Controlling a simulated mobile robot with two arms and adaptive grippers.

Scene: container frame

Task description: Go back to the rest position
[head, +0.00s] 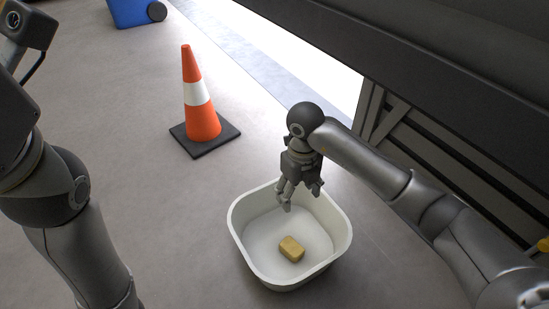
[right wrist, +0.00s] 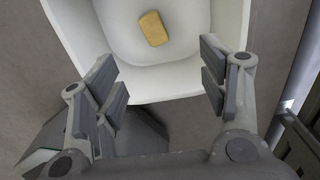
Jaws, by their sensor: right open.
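My right gripper (head: 300,192) is open and empty above the back part of a white tub (head: 239,237). Its open fingers (right wrist: 162,88) also show in the right wrist view, with nothing between them. A small yellow block (head: 291,249) lies on the tub's floor, apart from the fingers. The block also shows near the top of the right wrist view (right wrist: 153,28), inside the tub (right wrist: 85,45). My left arm stands at the left of the head view; its gripper is out of the picture.
An orange and white traffic cone (head: 203,122) on a dark square base stands behind the tub, to the left. A blue bin (head: 132,12) is at the far top left. A dark frame structure (head: 420,75) fills the upper right. Grey floor is clear left of the tub.

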